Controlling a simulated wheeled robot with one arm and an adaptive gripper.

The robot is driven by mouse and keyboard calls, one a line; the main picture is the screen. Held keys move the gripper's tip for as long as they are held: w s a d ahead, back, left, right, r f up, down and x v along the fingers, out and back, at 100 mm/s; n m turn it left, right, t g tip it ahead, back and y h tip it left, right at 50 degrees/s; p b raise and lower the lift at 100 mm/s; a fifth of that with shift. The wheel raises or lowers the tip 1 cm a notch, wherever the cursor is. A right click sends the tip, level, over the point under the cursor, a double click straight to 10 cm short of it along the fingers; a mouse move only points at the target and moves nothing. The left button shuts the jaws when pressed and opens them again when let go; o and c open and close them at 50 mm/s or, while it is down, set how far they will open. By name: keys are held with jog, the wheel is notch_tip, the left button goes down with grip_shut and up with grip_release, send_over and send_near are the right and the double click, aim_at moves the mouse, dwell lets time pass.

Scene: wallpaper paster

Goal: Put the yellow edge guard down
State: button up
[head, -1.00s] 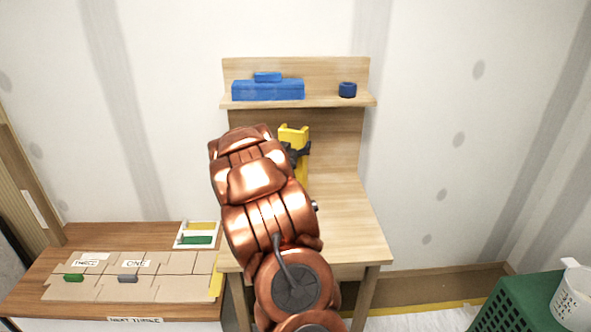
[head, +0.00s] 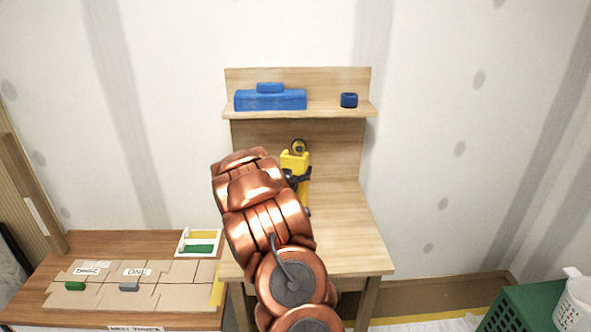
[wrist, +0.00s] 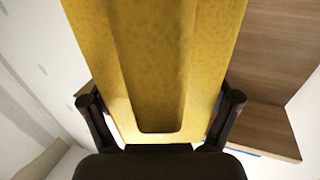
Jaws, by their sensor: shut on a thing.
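The yellow edge guard (head: 296,160) stands out past my gripper (head: 297,178) in the head view, in front of the wooden back panel of the small bench. In the wrist view the guard (wrist: 160,75) fills the middle, a long yellow piece with a recessed groove. My gripper's dark fingers (wrist: 160,115) are shut on it from both sides. My copper arm hides the lower part of the guard and part of the bench top (head: 345,225) in the head view, so I cannot tell whether the guard touches it.
A shelf (head: 325,110) above the bench top carries a blue box-like tool (head: 270,100) and a dark blue ring (head: 349,100). At the left, a brown table holds cardboard pieces (head: 180,285) and a white tray (head: 217,240). A green crate (head: 515,310) stands at the lower right.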

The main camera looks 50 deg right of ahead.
jog(key=o, duration=1)
jog(key=shift+f, duration=0.1)
jog(key=shift+o, duration=0.2)
jog(key=shift+r, duration=0.2)
jog(key=b+v, duration=0.2)
jog(key=v, duration=1)
